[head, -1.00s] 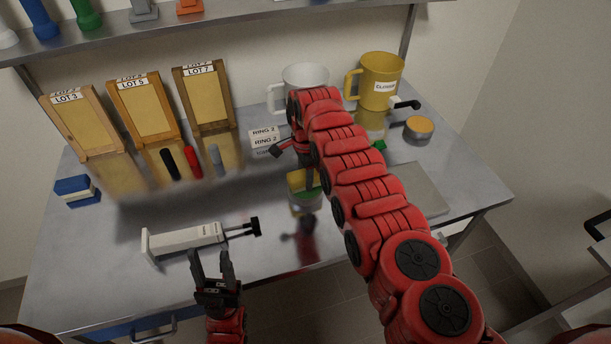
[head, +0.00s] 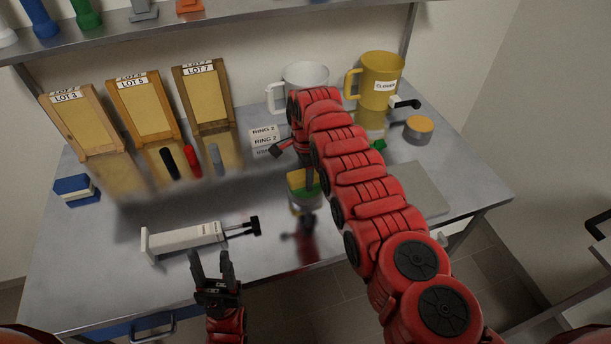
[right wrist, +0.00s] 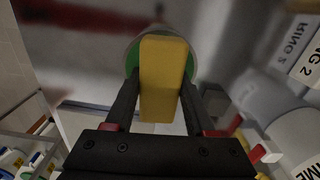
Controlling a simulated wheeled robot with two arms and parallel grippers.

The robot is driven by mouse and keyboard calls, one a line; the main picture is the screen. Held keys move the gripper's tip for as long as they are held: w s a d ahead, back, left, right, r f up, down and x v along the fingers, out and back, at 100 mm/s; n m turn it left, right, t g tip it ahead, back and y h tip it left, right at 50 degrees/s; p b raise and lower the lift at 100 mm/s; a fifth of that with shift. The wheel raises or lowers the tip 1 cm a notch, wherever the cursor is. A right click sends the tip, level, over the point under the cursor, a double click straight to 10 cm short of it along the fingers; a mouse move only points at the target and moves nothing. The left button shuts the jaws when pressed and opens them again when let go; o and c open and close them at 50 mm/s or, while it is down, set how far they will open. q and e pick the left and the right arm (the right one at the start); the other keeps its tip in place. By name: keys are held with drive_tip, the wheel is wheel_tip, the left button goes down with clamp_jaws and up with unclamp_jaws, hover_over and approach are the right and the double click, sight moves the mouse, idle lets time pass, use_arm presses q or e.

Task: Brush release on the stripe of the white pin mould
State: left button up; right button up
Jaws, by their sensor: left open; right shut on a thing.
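My right gripper (right wrist: 158,85) is shut on a yellow block-like piece (right wrist: 163,70), which stands out between its fingers in the right wrist view. A round green thing with a pale rim (right wrist: 131,58) shows behind that piece. In the head view the yellow and green parts (head: 299,181) are above the table front, partly hidden by my right arm; I cannot tell whether they touch the table. No bristles show. A white piece (head: 8,38) stands at the shelf's left end, cut by the picture edge; no stripe is visible on it. My left gripper (head: 211,262) is open and empty near the table's front edge.
A white plunger tool (head: 184,240) lies at the front left of the steel table (head: 130,285). Behind are several lot frames (head: 148,107), marker-like sticks (head: 193,162) and RING 2 labels (head: 264,137). A yellow jug (head: 381,72) and a grey plate (head: 420,188) are right.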

wheel_tip(320, 180, up, 3)
drive_tip(key=p, duration=0.2)
drive_tip(key=shift+f+p, duration=0.15)
drive_tip(key=shift+p, duration=0.2)
wheel_tip(320, 180, up, 2)
drive_tip(key=shift+r+p, duration=0.1)
drive_tip(key=shift+p, duration=0.65)
drive_tip(key=shift+r+p, duration=0.3)
drive_tip(key=shift+r, duration=0.7)
